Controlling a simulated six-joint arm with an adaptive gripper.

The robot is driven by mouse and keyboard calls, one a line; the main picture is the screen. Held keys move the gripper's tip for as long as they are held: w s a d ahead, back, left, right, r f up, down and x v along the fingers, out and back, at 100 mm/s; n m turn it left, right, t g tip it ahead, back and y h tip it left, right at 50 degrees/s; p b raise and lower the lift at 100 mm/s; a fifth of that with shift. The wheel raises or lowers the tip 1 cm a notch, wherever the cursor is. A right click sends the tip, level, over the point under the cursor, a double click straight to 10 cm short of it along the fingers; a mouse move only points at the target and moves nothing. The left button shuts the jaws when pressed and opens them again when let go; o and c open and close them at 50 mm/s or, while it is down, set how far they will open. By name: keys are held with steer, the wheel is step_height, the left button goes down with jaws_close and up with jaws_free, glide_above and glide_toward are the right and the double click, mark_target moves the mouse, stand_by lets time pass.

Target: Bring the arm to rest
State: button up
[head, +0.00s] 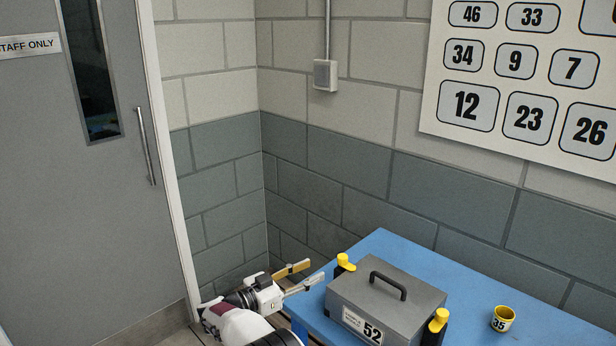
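My gripper (307,274) is in the lower middle of the head view, at the end of my white arm. Its two fingers stand apart and point right, toward the blue table (402,256). I see nothing between them. The fingers are near the table's left edge, left of a grey box (388,284) and apart from it. My arm runs down out of the bottom of the picture, so most of it is hidden.
The grey box has a dark handle, yellow-topped clamps (438,320) and a label 52. A yellow cup (503,319) marked 35 stands right of it. A grey door (80,200) is at left. Block walls meet behind the table. A number board (520,80) hangs at upper right.

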steer(key=w+a+f+n+t+y, duration=0.45)
steer(key=w+a+f+y, duration=0.35)
steer(key=a, duration=0.3)
steer(key=s+a+r+n+g+y, duration=0.35)
steer(key=s+a+n+y, duration=0.2)
steer(key=a+y, duration=0.3)
steer(key=s+d+r+n+g+y, duration=0.1)
steer(key=s+d+r+g, duration=0.3)
steer(key=s, duration=0.6)
steer(key=s+d+r+n+g+y, duration=0.1)
steer(key=s+d+r+g, duration=0.1)
steer(key=s+d+r, duration=0.55)
steer(key=s+d+r+h, duration=0.1)
steer(key=s+d+r, duration=0.2)
steer(key=s+d, duration=0.5)
steer(key=s+d+r+h, duration=0.1)
steer(key=s+d+r, duration=0.3)
steer(key=s+d, duration=0.4)
steer(key=s+d+r+m+h, duration=0.1)
steer(key=s+d, duration=0.8)
steer(key=s, duration=1)
steer(key=shift+s+r+h, duration=0.2)
steer(key=shift+r+h, duration=0.25)
steer(key=shift+r, duration=0.75)
